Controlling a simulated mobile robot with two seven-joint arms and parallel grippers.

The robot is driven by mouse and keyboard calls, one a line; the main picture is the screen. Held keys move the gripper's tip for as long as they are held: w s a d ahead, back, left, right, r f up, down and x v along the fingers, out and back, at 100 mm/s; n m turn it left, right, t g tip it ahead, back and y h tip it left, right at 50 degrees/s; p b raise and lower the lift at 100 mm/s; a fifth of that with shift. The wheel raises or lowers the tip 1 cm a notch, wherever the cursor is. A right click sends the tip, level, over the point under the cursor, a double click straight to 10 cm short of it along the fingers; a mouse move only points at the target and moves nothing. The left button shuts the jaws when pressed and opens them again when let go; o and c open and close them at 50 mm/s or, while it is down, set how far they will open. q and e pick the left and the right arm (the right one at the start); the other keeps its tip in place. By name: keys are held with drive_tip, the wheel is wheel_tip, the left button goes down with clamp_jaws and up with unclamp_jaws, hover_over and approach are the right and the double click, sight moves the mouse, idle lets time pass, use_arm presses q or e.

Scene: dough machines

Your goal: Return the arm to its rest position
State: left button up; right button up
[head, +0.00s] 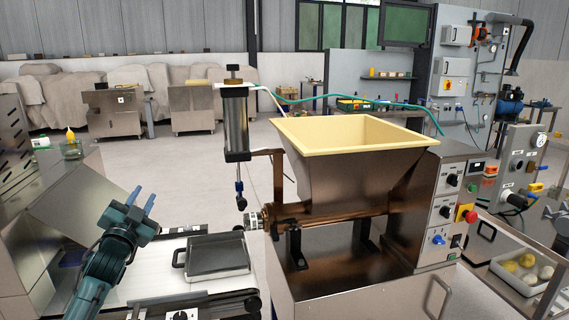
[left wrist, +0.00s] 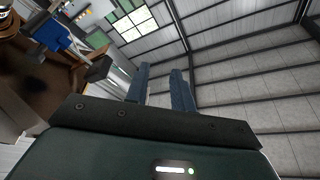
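My left arm comes in from the lower left in the head view. Its gripper (head: 142,200) is raised, with the fingers pointing up and away. It stands left of the dark tray and over the left part of the pale belt. In the left wrist view the two blue fingers (left wrist: 160,88) stand apart with nothing between them, against the ceiling and windows. My right gripper cannot be made out in either view.
A dark tray (head: 218,256) lies on the pale belt (head: 150,272). The dough machine with a cream-rimmed hopper (head: 350,134) stands to the right. A steel machine (head: 60,205) is close on the left. A bin with dough balls (head: 520,284) is at lower right.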

use_arm(q)
drive_tip(key=s+d+f+n+g, duration=0.2)
drive_tip(key=s+f+n+g, duration=0.1)
drive_tip(key=f, duration=0.6)
drive_tip(key=s+d+f+n+g, duration=0.2)
drive_tip(key=s+f+g, duration=0.1)
drive_tip(key=f, duration=0.5)
drive_tip(key=s+d+f+g+h, duration=0.1)
drive_tip(key=s+d+f, duration=0.45)
drive_tip(key=s, duration=0.25)
drive_tip(key=s+d+f+g+h, duration=0.1)
drive_tip(key=s+d+f, duration=0.3)
drive_tip(key=s+f, duration=0.4)
drive_tip(key=s+d+f+g+h, duration=0.1)
drive_tip(key=s+d, duration=0.2)
drive_tip(key=s, duration=0.5)
drive_tip(key=s+d+f+g, duration=0.1)
drive_tip(key=s+d, duration=0.2)
drive_tip(key=s, duration=0.6)
drive_tip(key=shift+g+h, duration=0.3)
drive_tip(key=shift+h, duration=0.1)
